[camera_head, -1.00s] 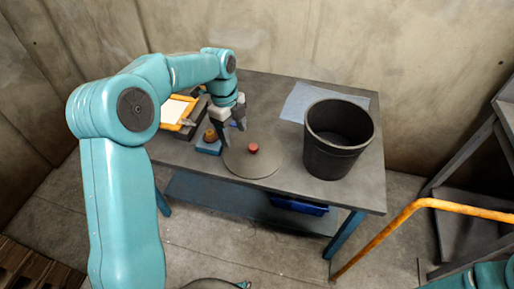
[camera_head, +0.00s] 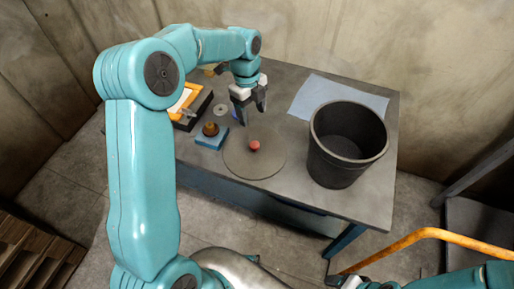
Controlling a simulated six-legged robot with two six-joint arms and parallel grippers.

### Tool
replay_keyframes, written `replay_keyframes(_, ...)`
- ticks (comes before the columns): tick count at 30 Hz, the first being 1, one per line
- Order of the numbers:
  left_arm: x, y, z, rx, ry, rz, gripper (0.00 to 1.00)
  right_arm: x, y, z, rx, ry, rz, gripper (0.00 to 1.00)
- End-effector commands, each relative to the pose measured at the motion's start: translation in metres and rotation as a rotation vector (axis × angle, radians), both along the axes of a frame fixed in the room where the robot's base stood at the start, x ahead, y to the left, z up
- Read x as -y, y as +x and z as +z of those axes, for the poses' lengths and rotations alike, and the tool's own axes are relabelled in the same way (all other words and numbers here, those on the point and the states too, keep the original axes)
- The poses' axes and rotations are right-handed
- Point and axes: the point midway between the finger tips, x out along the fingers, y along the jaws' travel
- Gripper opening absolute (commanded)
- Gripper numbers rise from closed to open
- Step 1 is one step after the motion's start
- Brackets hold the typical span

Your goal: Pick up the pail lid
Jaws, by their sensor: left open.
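The pail lid (camera_head: 252,165) is a flat grey disc with a red knob (camera_head: 254,146) at its centre, lying on the grey table. The black pail (camera_head: 347,160) stands upright and open to its right. My left gripper (camera_head: 250,117) is open and empty, pointing down above the table just behind the lid's far edge, apart from the knob. My right arm shows at the lower right; its gripper (camera_head: 350,283) is cut by the bottom edge, and its jaws are unclear.
A blue block with a brown knob-like piece (camera_head: 211,132) sits left of the lid. An orange-framed tray (camera_head: 187,102) lies at the table's left. A blue-grey sheet (camera_head: 325,97) lies behind the pail. An orange rail (camera_head: 430,236) runs at the front right.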

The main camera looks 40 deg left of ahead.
Motion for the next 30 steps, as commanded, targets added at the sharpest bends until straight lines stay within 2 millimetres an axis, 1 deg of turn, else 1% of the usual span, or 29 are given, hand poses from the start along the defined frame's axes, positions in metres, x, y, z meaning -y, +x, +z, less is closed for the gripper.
replay_keyframes(1, 0.002, -0.002, -0.014, -0.005, -0.001, -0.001, 0.65, 0.0, 0.0, -0.001, 0.0, 0.0, 0.0, 0.63)
replay_keyframes(3, 0.004, -0.004, -0.031, -0.006, -0.002, -0.002, 0.65, 0.0, 0.0, -0.001, 0.0, 0.0, 0.0, 0.63)
replay_keyframes(6, 0.007, -0.005, -0.051, -0.005, -0.001, -0.002, 0.65, 0.0, 0.0, -0.001, 0.0, 0.0, 0.0, 0.63)
replay_keyframes(9, 0.008, -0.004, -0.065, -0.002, -0.001, 0.0, 0.65, 0.0, 0.0, -0.001, 0.0, 0.0, 0.0, 0.63)
replay_keyframes(14, 0.01, -0.004, -0.076, -0.001, -0.001, 0.0, 0.65, 0.0, 0.0, 0.0, 0.0, 0.0, 0.0, 0.63)
replay_keyframes(17, 0.012, -0.006, -0.089, -0.004, -0.001, -0.001, 0.65, 0.0, 0.0, 0.002, 0.0, 0.0, 0.0, 0.63)
replay_keyframes(21, 0.014, -0.008, -0.112, -0.003, -0.001, -0.001, 0.65, 0.0, 0.0, 0.005, 0.0, 0.0, 0.0, 0.63)
replay_keyframes(24, 0.015, -0.007, -0.122, -0.001, -0.001, 0.0, 0.65, 0.0, 0.0, 0.005, 0.0, 0.0, 0.0, 0.63)
replay_keyframes(30, 0.016, -0.006, -0.125, 0.0, 0.0, 0.0, 0.65, 0.0, 0.0, 0.005, 0.0, 0.0, 0.0, 0.63)
